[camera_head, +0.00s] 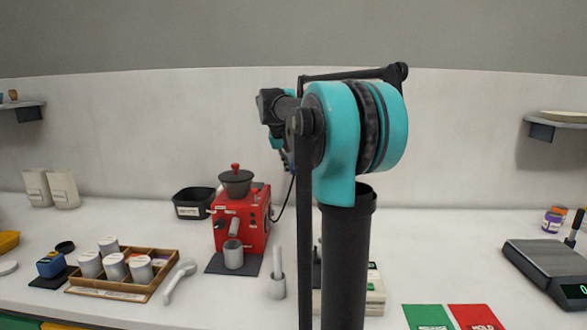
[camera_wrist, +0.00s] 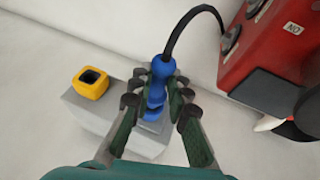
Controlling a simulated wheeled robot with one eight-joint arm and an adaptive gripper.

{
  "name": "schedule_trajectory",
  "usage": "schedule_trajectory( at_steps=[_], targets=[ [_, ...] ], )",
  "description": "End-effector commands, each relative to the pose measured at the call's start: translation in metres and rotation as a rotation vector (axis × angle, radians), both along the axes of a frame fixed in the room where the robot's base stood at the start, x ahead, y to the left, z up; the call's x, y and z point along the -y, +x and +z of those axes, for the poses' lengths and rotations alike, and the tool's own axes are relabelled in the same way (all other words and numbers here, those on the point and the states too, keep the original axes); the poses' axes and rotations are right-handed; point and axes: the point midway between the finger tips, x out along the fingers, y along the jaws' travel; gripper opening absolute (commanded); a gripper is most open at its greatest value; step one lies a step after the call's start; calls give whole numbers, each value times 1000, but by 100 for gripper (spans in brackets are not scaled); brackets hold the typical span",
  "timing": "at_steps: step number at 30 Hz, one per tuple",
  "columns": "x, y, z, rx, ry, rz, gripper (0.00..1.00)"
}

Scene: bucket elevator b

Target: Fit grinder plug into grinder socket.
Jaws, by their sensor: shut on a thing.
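The grinder plug (camera_wrist: 157,72) is blue, with a black cable rising from its far end, in the wrist view. My gripper (camera_wrist: 160,88) is shut on it, with dark green fingers on both sides. A yellow square piece with a dark opening (camera_wrist: 91,84), seemingly the grinder socket, sits on a pale grey block (camera_wrist: 92,118) left of the plug. The plug is apart from the yellow piece and shows over the block's right part. Its lower end is partly hidden, so its height above the block is unclear. In the head view my arm hides gripper, plug and socket.
The red grinder (camera_head: 241,222) stands left of my arm, and its side (camera_wrist: 275,50) is close to the plug at right in the wrist view. The black cable (camera_head: 285,202) runs behind my arm. A wooden tray (camera_head: 118,281) with white canisters and a black bin (camera_head: 193,205) stand further left.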

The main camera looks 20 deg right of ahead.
Motion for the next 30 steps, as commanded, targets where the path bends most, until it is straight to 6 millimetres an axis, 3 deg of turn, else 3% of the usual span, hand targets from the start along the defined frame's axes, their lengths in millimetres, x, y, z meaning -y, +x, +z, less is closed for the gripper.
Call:
schedule_trajectory(
  at_steps=[30],
  targets=[
    [9,21,0,0,0,-1,0]
  ],
)
